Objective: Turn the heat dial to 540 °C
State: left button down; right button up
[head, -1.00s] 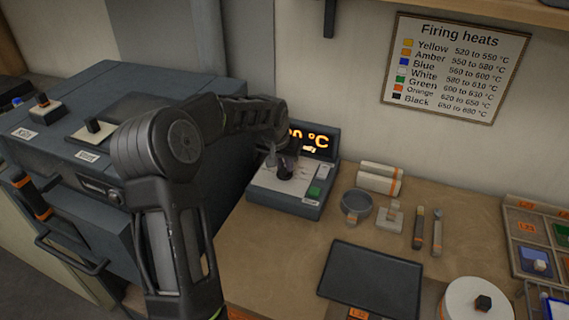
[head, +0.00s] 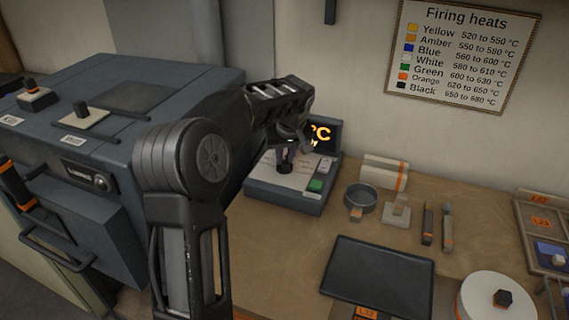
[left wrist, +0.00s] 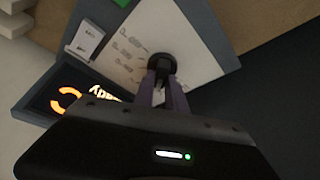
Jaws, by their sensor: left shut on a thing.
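The heat controller (head: 268,199) is a grey box with a pale sloped face, standing on the bench right of the kiln. Its black heat dial (head: 285,169) sits on that face and also shows in the left wrist view (left wrist: 161,64). My left gripper (head: 287,158) reaches down over the controller, its fingers shut on the dial. In the left wrist view the fingers (left wrist: 161,85) meet at the dial, over printed marks. My right gripper is out of view.
The blue-grey kiln (head: 60,150) stands left of the controller. A green button (head: 316,185) sits on the controller's right side. The firing heats chart (head: 460,50) hangs above.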

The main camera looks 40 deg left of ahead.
aim_at(291, 175)
pick_arm(q)
jog(key=n, duration=0.2)
jog(key=n+g, duration=0.1)
jog(key=n, duration=0.2)
jog(key=shift+g+y+b, duration=0.3)
jog(key=shift+y, duration=0.1)
jog(key=c, duration=1.4)
grip_release()
jog(key=shift+o, duration=0.2)
jog(key=v, duration=0.7)
jog(key=shift+d+r+b, duration=0.2)
jog(key=shift+r+b, duration=0.1)
jog(key=shift+r, duration=0.05)
